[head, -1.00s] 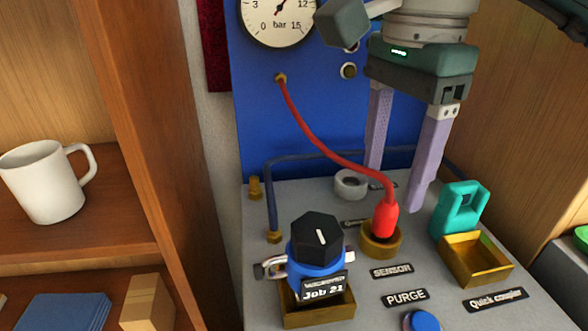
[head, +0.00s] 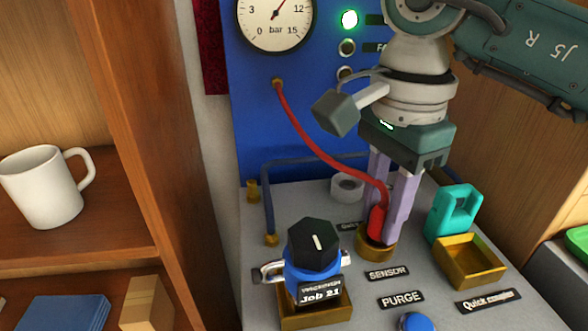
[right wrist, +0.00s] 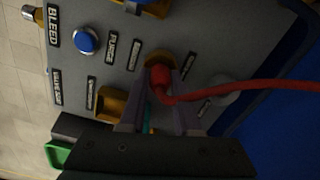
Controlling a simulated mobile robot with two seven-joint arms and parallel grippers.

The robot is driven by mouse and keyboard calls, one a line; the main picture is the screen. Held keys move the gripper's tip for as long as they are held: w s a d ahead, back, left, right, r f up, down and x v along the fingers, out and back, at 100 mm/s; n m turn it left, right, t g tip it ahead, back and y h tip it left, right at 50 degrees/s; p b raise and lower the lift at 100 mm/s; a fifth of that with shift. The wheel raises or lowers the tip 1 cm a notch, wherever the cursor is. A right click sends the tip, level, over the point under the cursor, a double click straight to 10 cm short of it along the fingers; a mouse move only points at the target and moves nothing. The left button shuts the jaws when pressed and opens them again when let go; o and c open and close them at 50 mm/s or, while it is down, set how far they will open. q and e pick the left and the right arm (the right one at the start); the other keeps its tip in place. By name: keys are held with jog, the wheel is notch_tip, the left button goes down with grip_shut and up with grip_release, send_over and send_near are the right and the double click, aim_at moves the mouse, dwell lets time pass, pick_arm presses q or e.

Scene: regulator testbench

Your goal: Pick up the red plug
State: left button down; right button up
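The red plug (head: 377,222) stands upright in the brass ring socket (head: 362,250) behind the SENSOR label, with its red hose rising to the blue panel. My right gripper (head: 388,228) points down with its two lilac fingers close together on either side of the plug, shut on it. In the right wrist view the plug (right wrist: 160,75) sits between the fingertips, with the hose leaving to the right. The far finger is partly hidden in the head view. My left gripper is in neither view.
A black-topped blue knob (head: 313,245) with a padlock and tag stands front left of the plug. A teal part (head: 455,212) and an open brass tray (head: 470,262) stand to the right. A grey ring (head: 347,187) lies behind. A wooden shelf with a white mug (head: 42,190) is at left.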

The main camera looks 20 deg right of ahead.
grip_shut()
jog(key=shift+r, duration=0.1)
